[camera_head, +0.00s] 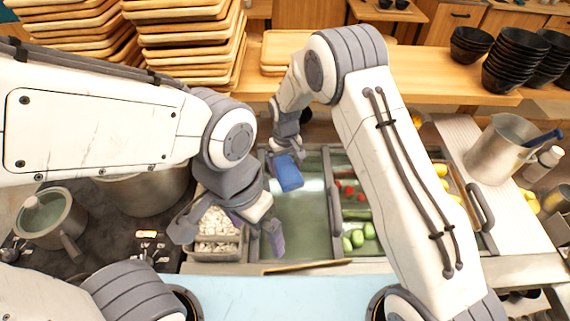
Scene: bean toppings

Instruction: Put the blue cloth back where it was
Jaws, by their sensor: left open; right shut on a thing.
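The blue cloth (289,174) is in my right gripper (286,151), which is shut on it. It hangs over the far end of the green-grey sink-like basin (299,215) in the middle of the counter. My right arm arches over from the right, and its fingers are partly hidden. My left gripper (229,231) is open and empty, with its fingers spread above a tray of white chopped pieces (217,224). It is nearer and to the left of the cloth.
Wooden trays (190,40) are stacked at the back left. Black bowls (515,60) stand at the back right. Pots (48,218) are on the left stove, and a metal pot (500,148) is at right. Vegetables (358,238) lie in a compartment right of the basin. The light-blue front surface (280,298) looks clear.

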